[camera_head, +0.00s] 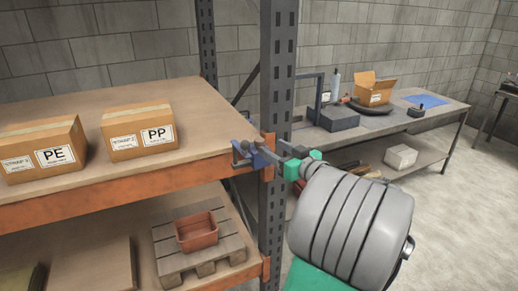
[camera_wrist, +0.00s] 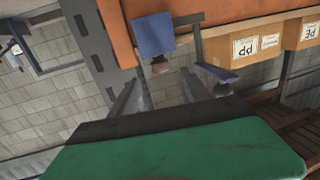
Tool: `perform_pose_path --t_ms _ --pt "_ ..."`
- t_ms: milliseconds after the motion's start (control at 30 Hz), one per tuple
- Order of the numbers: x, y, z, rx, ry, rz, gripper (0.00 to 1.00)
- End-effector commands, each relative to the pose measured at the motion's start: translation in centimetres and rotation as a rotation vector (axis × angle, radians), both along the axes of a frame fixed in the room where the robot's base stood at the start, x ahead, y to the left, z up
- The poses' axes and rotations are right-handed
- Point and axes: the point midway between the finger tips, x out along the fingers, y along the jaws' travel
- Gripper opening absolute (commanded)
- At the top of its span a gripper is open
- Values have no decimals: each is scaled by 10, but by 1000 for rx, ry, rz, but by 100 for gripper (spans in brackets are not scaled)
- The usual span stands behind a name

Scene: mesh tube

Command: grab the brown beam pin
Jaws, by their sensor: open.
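My gripper (camera_head: 273,153) reaches left to the rack post in the head view, at the right end of the orange beam. In the wrist view its two grey fingers (camera_wrist: 160,78) are apart. A small brown stub (camera_wrist: 160,65), which looks like the beam pin, shows between and just beyond the fingertips, below a blue plate (camera_wrist: 155,35). I see no contact with it. The blue parts (camera_head: 241,152) also show in the head view, where I cannot make out the pin.
The dark rack post (camera_head: 278,80) stands close beside my gripper. The orange beam (camera_head: 110,199) carries a shelf with two boxes, PE (camera_head: 45,150) and PP (camera_head: 139,132). A brown bin (camera_head: 197,232) stands on a pallet below. A workbench (camera_head: 430,118) is behind at right.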

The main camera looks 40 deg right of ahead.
Motion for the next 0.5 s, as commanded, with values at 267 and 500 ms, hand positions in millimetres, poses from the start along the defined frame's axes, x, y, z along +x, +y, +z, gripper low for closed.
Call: perform_pose_path --t_ms 267,500 --pt "40 -1 6 -1 -7 6 55" --pt "75 -4 0 -2 -6 3 55"
